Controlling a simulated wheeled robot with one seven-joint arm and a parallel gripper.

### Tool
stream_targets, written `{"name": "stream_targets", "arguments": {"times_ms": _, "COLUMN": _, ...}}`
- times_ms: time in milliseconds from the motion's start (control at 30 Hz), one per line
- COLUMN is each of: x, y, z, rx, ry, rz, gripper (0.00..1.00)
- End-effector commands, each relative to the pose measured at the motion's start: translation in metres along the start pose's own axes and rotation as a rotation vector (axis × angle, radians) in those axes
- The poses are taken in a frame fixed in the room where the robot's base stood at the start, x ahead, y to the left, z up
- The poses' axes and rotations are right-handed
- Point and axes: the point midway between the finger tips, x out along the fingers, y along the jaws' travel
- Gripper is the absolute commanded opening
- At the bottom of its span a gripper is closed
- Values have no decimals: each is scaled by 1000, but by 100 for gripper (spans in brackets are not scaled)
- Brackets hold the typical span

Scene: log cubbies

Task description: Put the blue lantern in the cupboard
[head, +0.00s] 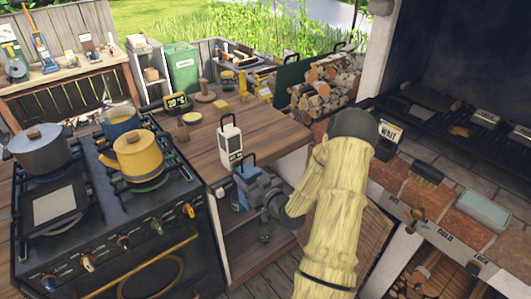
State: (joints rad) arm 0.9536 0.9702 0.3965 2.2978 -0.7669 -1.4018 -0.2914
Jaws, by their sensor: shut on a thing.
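The blue lantern (246,172), with a dark handle loop on top, is at the front edge of the wooden counter, partly hidden by my gripper (246,192). My gripper is shut on it from the right and holds it upright, in front of the cupboard opening. The cupboard (217,240) is the open-fronted unit under the counter, with shelves inside. My pale arm covers the cupboard's right part. The fingertips are hard to make out.
A white lantern (230,143) stands on the counter (275,125) just behind the blue one. Left is a stove with a yellow kettle (139,152) and grey pot (40,150). Stacked logs (325,82) lie behind the counter. A grill (455,115) is at right.

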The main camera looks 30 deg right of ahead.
Motion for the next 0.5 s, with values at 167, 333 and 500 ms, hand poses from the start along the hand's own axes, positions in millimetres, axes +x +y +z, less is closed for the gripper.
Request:
{"name": "stream_targets", "arguments": {"times_ms": 167, "x": -2, "y": -45, "z": 49, "rx": 9, "ry": -4, "rz": 14, "gripper": 0}}
{"name": "stream_targets", "arguments": {"times_ms": 333, "x": -8, "y": -81, "z": 88, "rx": 7, "ry": -3, "rz": 30, "gripper": 0}}
{"name": "stream_targets", "arguments": {"times_ms": 500, "x": -16, "y": -115, "z": 125, "rx": 7, "ry": -2, "rz": 46, "gripper": 0}}
